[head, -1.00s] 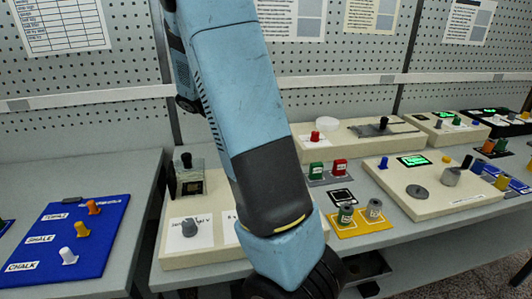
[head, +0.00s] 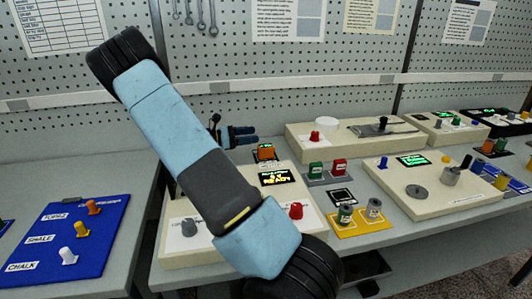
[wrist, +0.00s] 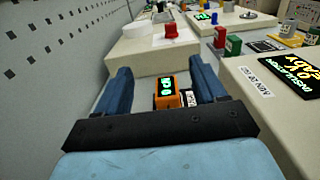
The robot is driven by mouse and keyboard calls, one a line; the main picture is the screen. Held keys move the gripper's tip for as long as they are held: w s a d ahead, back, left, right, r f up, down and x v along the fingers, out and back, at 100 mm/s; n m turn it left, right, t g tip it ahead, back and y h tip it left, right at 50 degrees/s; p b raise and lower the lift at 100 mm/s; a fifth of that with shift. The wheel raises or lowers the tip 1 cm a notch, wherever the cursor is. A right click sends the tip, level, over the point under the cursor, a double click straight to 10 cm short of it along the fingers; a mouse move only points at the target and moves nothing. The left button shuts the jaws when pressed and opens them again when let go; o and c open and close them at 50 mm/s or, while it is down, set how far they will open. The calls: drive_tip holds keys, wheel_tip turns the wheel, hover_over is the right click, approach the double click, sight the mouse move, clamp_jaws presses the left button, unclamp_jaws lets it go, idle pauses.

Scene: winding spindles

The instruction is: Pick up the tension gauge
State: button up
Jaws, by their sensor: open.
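The tension gauge appears to be the small orange box with a lit green display (head: 266,152). It is behind the black status screen of the left cream console in the head view. In the wrist view the orange gauge (wrist: 166,93) shows between and ahead of the two blue fingers. My gripper (head: 256,134) is open, its fingers pointing right, just behind and above the gauge in the head view. In the wrist view my gripper (wrist: 160,76) has nothing held between its fingers. Whether a finger touches the gauge cannot be told.
A cream console with a black screen (head: 279,179) and a red knob (head: 296,211) lies under my arm. Green (head: 316,169) and red (head: 339,166) blocks stand to its right. A cream box with a red knob (head: 315,137) is behind. The pegboard wall rises close behind my gripper.

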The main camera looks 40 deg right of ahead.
approach(269, 145)
drive_tip(key=shift+f+x, duration=0.2)
drive_tip(key=shift+x, duration=1)
drive_tip(key=x, duration=0.7)
drive_tip(key=shift+s, duration=0.25)
drive_tip(key=shift+c, duration=0.5)
drive_tip(key=c, duration=1.1)
